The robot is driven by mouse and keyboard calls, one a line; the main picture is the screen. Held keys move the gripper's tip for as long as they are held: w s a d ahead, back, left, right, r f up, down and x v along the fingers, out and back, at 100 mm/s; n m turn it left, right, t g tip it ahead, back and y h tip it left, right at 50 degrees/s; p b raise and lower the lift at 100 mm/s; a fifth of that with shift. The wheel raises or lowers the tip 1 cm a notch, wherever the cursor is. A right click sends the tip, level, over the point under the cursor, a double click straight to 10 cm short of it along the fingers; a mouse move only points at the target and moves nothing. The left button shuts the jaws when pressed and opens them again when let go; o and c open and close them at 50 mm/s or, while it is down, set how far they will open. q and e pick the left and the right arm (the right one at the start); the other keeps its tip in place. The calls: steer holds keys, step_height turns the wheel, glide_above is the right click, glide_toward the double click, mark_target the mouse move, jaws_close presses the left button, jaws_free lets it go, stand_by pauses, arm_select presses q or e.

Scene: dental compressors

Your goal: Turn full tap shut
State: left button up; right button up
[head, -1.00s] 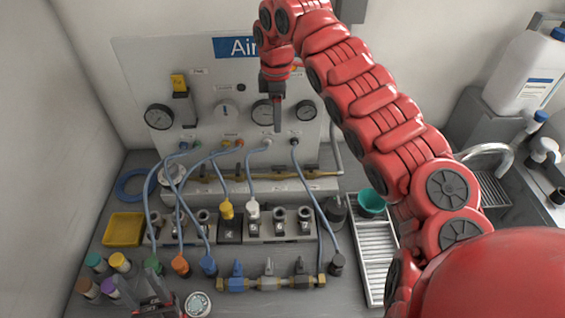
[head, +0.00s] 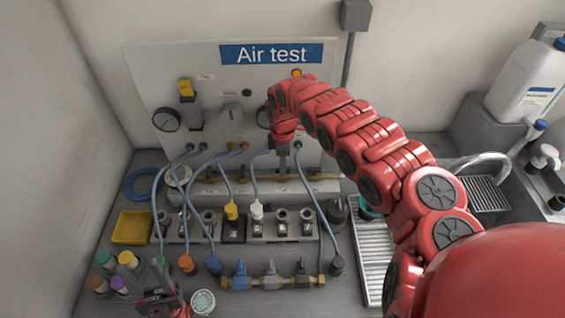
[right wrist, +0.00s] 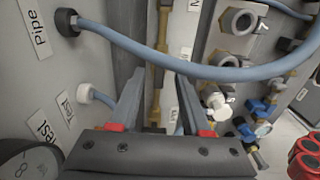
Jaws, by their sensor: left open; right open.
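No tap labelled full can be read in these views. A brass pipe with fittings (head: 315,179) runs along the foot of the Air test panel (head: 145,75). It also shows between my fingers in the right wrist view (right wrist: 158,55). My right gripper (head: 283,165) points down in front of the panel, open, with nothing held. Its two fingers (right wrist: 158,105) stand apart; whether they touch the pipe I cannot tell. A brass manifold (head: 256,282) with a blue-handled tap (head: 240,270) and dark-handled taps (head: 302,268) lies nearer. My left gripper (head: 155,280) is open at the lower left.
Blue hoses (head: 157,200) loop from the panel to the bench; one crosses close to my right fingers in the wrist view (right wrist: 190,67). A block of sockets (head: 270,228), a yellow tray (head: 132,228), coloured caps and a drain grate (head: 372,265) stand around. A sink tap is right.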

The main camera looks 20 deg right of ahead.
steer(key=shift+f, duration=0.55)
jaws_close()
